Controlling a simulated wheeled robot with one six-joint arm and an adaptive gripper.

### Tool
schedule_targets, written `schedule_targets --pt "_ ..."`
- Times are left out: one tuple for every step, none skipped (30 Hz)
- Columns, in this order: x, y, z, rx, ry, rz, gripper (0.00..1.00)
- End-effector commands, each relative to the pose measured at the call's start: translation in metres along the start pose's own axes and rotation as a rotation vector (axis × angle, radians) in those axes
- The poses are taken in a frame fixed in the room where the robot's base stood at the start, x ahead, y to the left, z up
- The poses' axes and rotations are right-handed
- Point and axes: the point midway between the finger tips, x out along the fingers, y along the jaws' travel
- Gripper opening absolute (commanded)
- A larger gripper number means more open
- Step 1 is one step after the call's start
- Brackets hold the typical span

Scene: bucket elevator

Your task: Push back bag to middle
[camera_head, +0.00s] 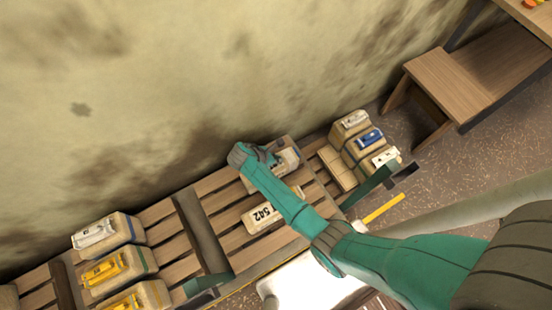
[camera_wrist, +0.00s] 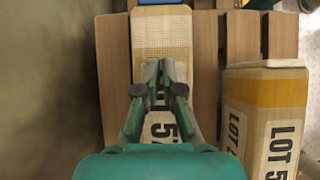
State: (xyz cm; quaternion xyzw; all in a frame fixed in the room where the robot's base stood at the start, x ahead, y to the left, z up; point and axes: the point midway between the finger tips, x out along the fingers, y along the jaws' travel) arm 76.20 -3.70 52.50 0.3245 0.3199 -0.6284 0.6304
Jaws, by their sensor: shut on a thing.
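The back bag (camera_head: 288,162) is a tan sack lying on the wooden slats close to the wall, partly hidden by my arm. In the wrist view the bag (camera_wrist: 163,38) has a blue band at its far end and dark print under my fingers. My gripper (camera_wrist: 166,68) is over the bag with its fingers close together, shut on it. In the head view my gripper (camera_head: 262,157) is at the bag's left side, its fingertips hard to make out. A second bag (camera_head: 262,217), printed 542, lies nearer the front. A bag with an orange band (camera_wrist: 266,95) shows at right in the wrist view.
A row of bags (camera_head: 362,140) lies at the right. Dark crossbars (camera_head: 202,235) divide the slatted platform. A wooden bench (camera_head: 452,80) stands at upper right.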

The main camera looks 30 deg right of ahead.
Motion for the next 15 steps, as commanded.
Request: schedule_targets --pt "0.006 -0.005 -0.004 -0.006 0.006 -0.006 0.00" --pt "0.006 -0.006 -0.004 -0.006 0.006 -0.007 0.00" --pt "0.006 -0.006 -0.004 -0.007 0.007 -0.007 0.00" --pt "0.006 -0.006 -0.004 -0.007 0.007 -0.007 0.00" --pt "0.007 -0.006 -0.005 -0.007 0.007 -0.008 0.00" --pt "0.006 -0.007 -0.006 -0.008 0.008 -0.008 0.00" --pt "0.005 -0.007 -0.007 -0.008 0.008 -0.008 0.00" --pt "0.003 -0.006 -0.010 -0.009 0.009 -0.007 0.00" --pt "0.000 -0.006 -0.015 -0.010 0.009 -0.006 0.00" --pt "-0.003 -0.006 -0.019 -0.011 0.010 -0.005 0.00" --pt "-0.007 -0.006 -0.024 -0.012 0.010 -0.004 0.00" --pt "-0.012 -0.006 -0.031 -0.013 0.009 -0.004 0.00" --pt "-0.015 -0.006 -0.036 -0.015 0.009 -0.004 0.00" --pt "-0.019 -0.007 -0.042 -0.015 0.009 -0.004 0.00" --pt "-0.024 -0.007 -0.048 -0.015 0.008 -0.003 0.00"
